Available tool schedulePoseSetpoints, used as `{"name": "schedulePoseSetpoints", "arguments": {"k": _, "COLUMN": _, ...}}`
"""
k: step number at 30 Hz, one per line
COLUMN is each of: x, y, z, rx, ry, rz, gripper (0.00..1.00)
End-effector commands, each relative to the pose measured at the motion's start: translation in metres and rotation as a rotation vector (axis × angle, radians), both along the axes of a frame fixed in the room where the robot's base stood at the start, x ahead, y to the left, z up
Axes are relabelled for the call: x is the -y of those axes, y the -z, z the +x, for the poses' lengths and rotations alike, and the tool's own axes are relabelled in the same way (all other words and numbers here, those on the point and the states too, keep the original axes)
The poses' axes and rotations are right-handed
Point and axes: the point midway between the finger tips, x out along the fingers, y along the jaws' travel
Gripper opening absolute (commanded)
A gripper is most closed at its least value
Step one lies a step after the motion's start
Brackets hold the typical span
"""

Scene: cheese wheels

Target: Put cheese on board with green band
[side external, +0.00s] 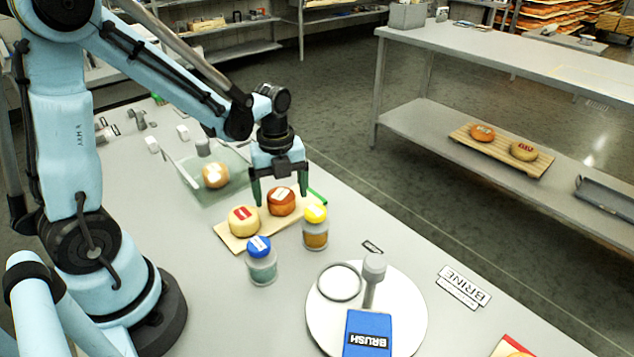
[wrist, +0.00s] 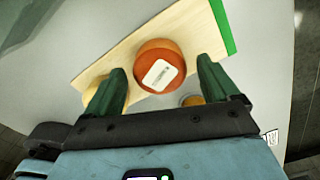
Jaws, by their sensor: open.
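A wooden board (side external: 231,241) with a green band (side external: 317,196) at its far end lies on the grey table. The band also shows in the wrist view (wrist: 222,26). An orange-brown cheese wheel (side external: 282,203) with a white label and a pale yellow wheel (side external: 243,222) with a red label sit on this board. My gripper (side external: 281,199) is open, its green fingers pointing down on either side of the orange-brown wheel. In the wrist view, that wheel (wrist: 161,50) lies between and slightly beyond the open fingers (wrist: 163,75). Whether they touch it is unclear.
Another cheese (side external: 215,176) sits in a clear greenish tray (side external: 196,198). A blue-lidded jar (side external: 262,267) and a yellow-lidded jar (side external: 315,234) stand close to the board. A white disc (side external: 412,310) bears a blue brush box (side external: 368,335). A red-banded board (side external: 515,345) is partly cut off.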

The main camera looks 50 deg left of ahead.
Motion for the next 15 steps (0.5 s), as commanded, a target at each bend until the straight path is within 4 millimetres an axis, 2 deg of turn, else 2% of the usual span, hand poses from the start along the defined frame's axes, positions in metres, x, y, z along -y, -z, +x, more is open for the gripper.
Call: {"name": "schedulePoseSetpoints", "arguments": {"k": 15, "x": 0.0, "y": -0.072, "z": 0.0, "rx": 0.0, "ry": 0.0, "rz": 0.0, "gripper": 0.88}}
